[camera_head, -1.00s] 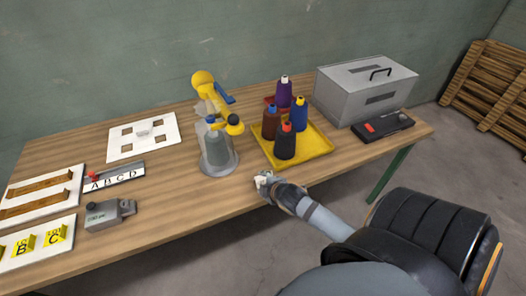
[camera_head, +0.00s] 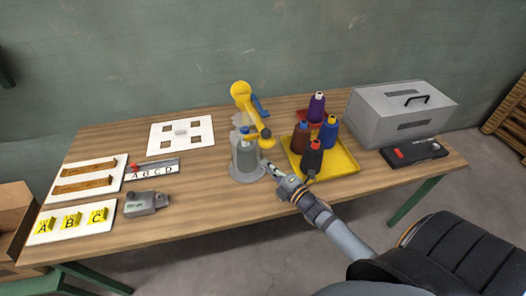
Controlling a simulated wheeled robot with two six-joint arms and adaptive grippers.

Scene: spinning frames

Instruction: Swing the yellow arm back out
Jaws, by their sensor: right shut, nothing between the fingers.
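The yellow arm (camera_head: 253,112) is on the grey spinning frame (camera_head: 247,165) at the middle of the table. It slopes from a round yellow head (camera_head: 240,89) at the back down toward the front right, ending in a yellow knob (camera_head: 266,139). A blue lever (camera_head: 260,106) sits beside the head. A grey bobbin with a blue top stands under the arm on the round base. My right gripper (camera_head: 271,173) is shut and empty, low at the right front of the base, below the knob. I cannot tell whether it touches the base. My left gripper is not in view.
A yellow tray (camera_head: 345,162) with several thread cones stands close to the right of my right gripper. A grey box (camera_head: 375,118) and a black case (camera_head: 415,152) are farther right. A white board (camera_head: 160,138), label strip and grey device (camera_head: 146,203) lie left. The table's front middle is clear.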

